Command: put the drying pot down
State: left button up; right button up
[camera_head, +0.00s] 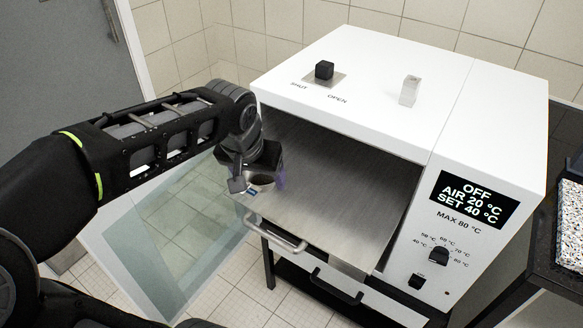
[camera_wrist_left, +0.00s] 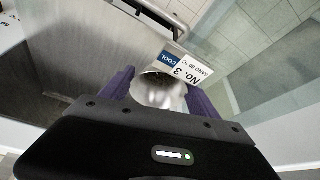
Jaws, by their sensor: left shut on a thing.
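The drying pot (camera_head: 262,181) is a small metal pot, mostly hidden by my gripper in the head view. In the left wrist view the pot (camera_wrist_left: 158,92) shows its shiny round opening, and beside it a label (camera_wrist_left: 188,69) reading "NO. 3", "SAND 80 °C" and a blue "COOL". My left gripper (camera_head: 264,178) is shut on the pot, with a purple finger on each side of it in the wrist view. It holds the pot at the front left of the oven's (camera_head: 350,75) open chamber. Whether the pot touches the metal surface below is unclear. My right gripper is out of view.
The oven's glass door (camera_head: 185,235) stands open on the left. The metal chamber floor (camera_head: 340,195) looks bare. The display (camera_head: 470,200) reads OFF, air 20 °C, set 40 °C. A dark bench (camera_head: 550,245) stands at right.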

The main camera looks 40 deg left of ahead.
pick_arm(q)
jog(key=w, duration=0.3)
jog(key=w+f+p, duration=0.1)
jog(key=w, duration=0.6)
jog(key=shift+w+a+f, duration=0.15)
jog(key=shift+w+f, duration=0.05)
jog(key=shift+f, duration=0.35)
notch_tip(320, 180, down, 4)
jog(key=shift+s+f, duration=0.1)
jog(key=shift+f, duration=0.05)
jog(key=shift+w+f+p, duration=0.2)
jog(key=shift+p, duration=0.2)
jog(key=shift+f, duration=0.1)
jog(key=shift+f, duration=0.1)
